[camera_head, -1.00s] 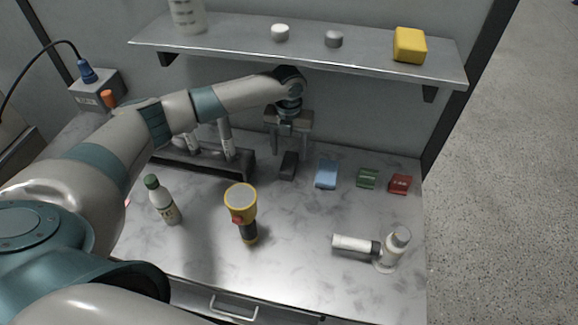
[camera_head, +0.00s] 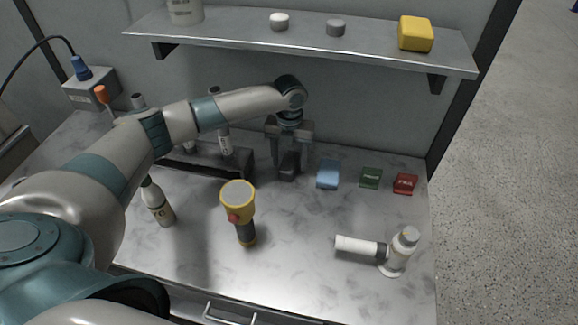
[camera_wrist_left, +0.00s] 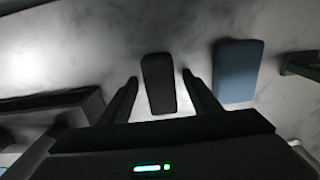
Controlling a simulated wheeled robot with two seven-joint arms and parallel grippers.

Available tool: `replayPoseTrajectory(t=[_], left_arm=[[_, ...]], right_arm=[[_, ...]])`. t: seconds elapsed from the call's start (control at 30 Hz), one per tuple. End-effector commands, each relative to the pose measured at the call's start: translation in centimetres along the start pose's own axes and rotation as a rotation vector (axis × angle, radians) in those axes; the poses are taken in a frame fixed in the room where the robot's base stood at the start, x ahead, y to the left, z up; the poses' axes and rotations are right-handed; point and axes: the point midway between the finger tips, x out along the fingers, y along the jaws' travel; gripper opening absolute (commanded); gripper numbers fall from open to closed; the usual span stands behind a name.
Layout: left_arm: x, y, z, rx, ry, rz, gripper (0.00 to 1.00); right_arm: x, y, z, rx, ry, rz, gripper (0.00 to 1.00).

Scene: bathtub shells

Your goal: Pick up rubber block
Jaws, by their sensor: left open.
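The rubber block, a small dark block (camera_head: 289,167), stands on the marbled counter near the back wall, left of a blue block. My left gripper (camera_head: 290,165) is right over it, pointing down, with its fingers apart on either side. In the left wrist view the dark block (camera_wrist_left: 158,83) lies between the two open fingertips of the left gripper (camera_wrist_left: 160,84), with a gap visible on both sides. My right gripper does not show in either view.
To the right lie a blue block (camera_head: 328,174), a green box (camera_head: 371,177) and a red box (camera_head: 405,184). A dark rack (camera_head: 235,163) stands close on the left. A shelf (camera_head: 300,47) hangs above.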

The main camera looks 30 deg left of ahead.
Motion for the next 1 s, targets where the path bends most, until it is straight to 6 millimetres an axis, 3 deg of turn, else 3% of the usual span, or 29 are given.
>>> replayPoseTrajectory(t=[0.2,0.4,0.77,1.0], left_arm=[[0.0,0.0,0.0,0.0,0.0,0.0,0.57],[0.0,0.0,0.0,0.0,0.0,0.0,0.1],[-0.2,0.0,0.0,0.0,0.0,0.0,0.1],[-1.4,0.0,0.0,0.0,0.0,0.0,0.1]], right_arm=[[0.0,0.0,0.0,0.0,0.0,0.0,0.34],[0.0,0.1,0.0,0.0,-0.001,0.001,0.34],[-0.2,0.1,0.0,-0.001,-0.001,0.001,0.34],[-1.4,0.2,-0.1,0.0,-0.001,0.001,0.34]])
